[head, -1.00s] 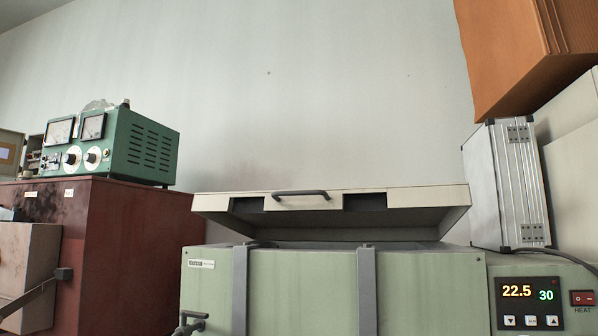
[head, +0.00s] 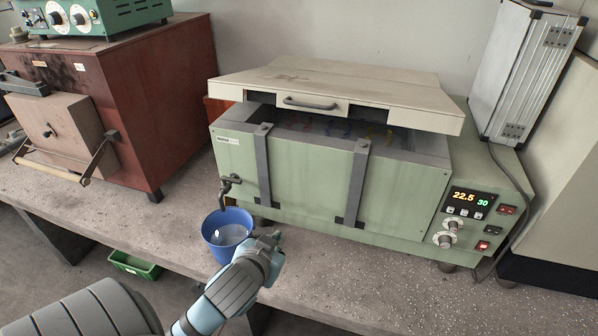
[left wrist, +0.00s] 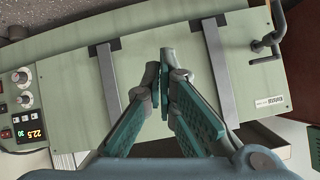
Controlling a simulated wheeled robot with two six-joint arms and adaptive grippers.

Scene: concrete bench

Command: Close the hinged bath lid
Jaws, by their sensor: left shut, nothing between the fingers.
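The bath (head: 310,182) is a pale green box on the bench. Its cream hinged lid (head: 345,90) is partly open, with a gap under its front edge showing the dark inside. A dark handle (head: 310,104) is on the lid's front edge. My left gripper (head: 274,240) is low in front of the bath, near the blue bucket and apart from the lid. In the left wrist view its fingers (left wrist: 166,76) are shut and empty, over the bath's green front (left wrist: 152,90). My right gripper is not in view.
A blue bucket (head: 228,232) stands below the bath's tap (head: 229,184), close to my left gripper. Two grey straps (head: 354,180) run down the bath's front. A red-brown furnace (head: 130,95) is at left, a silver case (head: 522,75) at right. The front-right bench (head: 385,285) is clear.

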